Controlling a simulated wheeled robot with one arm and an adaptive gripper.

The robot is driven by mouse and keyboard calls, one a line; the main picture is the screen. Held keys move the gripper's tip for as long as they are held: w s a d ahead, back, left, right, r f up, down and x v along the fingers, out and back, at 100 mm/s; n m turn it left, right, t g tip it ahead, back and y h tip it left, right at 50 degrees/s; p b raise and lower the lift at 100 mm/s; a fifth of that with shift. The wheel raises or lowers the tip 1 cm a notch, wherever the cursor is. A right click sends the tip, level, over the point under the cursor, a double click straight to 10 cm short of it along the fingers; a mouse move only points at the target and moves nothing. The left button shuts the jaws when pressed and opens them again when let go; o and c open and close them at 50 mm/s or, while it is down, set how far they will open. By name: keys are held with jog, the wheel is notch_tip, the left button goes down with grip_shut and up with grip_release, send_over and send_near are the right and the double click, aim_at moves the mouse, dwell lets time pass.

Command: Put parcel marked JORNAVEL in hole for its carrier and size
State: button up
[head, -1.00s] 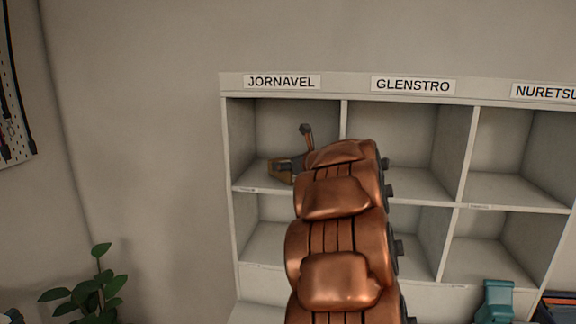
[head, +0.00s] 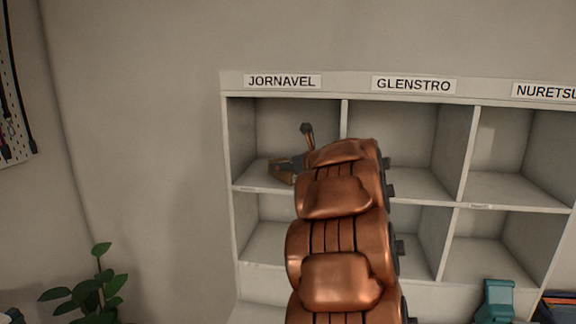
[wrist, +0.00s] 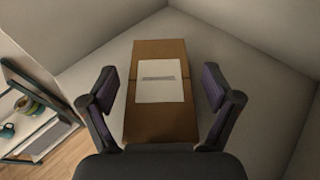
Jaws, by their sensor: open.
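A brown cardboard parcel (wrist: 160,115) with a white label lies in the top-left hole (head: 264,126) of the white shelf, under the JORNAVEL sign (head: 282,81). The print on its label is too small to read. My gripper (wrist: 160,88) is open, one finger at each side of the parcel, with gaps visible at the fingertips. In the head view, a corner of the parcel (head: 281,174) shows near the hole's floor, and my copper arm hides much of the gripper and parcel.
The GLENSTRO column (head: 413,85) stands to the right, then one with a cut-off sign (head: 545,92). Dividers and lower holes surround the arm. A small label (head: 249,189) is on the shelf edge, too small to read. A plant (head: 90,295) stands lower left.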

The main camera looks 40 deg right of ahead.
jog(key=b+v, duration=0.1)
jog(key=v, duration=0.6)
jog(key=shift+s+r, duration=0.1)
jog(key=shift+s, duration=0.05)
jog(key=shift+a, duration=0.1)
dwell(0.3)
